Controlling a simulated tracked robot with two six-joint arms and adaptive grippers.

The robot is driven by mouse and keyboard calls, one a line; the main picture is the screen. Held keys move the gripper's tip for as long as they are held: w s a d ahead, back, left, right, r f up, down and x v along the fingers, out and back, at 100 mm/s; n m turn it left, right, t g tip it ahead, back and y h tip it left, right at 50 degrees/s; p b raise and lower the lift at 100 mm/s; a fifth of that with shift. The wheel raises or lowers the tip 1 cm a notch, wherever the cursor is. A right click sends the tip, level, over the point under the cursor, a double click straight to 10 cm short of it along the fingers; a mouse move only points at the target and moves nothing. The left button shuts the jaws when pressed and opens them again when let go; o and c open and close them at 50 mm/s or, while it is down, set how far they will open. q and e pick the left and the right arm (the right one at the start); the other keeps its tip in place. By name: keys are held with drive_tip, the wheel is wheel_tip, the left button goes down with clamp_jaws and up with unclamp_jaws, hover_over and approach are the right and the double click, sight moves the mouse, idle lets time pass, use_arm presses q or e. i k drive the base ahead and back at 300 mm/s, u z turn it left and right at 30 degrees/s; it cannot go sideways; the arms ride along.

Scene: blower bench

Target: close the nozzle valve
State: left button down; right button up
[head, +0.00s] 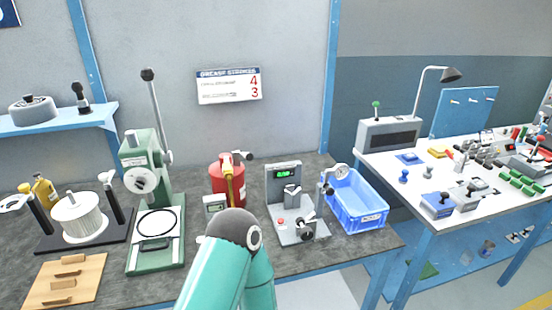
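No part here is clearly marked as the nozzle valve. A red canister (227,184) with a yellow fitting on top and a dark knob to its upper right stands at the middle of the dark bench. A grey test fixture (298,218) with a lit green display and a black knob low at its front stands to its right. I cannot tell which fitting is the nozzle valve or whether it is open. A teal link of my arm rises from the bottom middle, hiding the bench in front of the canister. Neither gripper shows.
A green press (146,165) with a tall lever stands left of the canister. A white pleated filter (78,217) and a wooden block board (66,283) are farther left. A blue crate (371,222) sits right of the fixture. A cluttered white table (398,174) is at right.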

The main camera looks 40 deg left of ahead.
sight(227, 164)
drive_tip(key=z, duration=0.05)
drive_tip(key=k, duration=1)
drive_tip(key=u, duration=0.5)
drive_tip(key=i, duration=0.7)
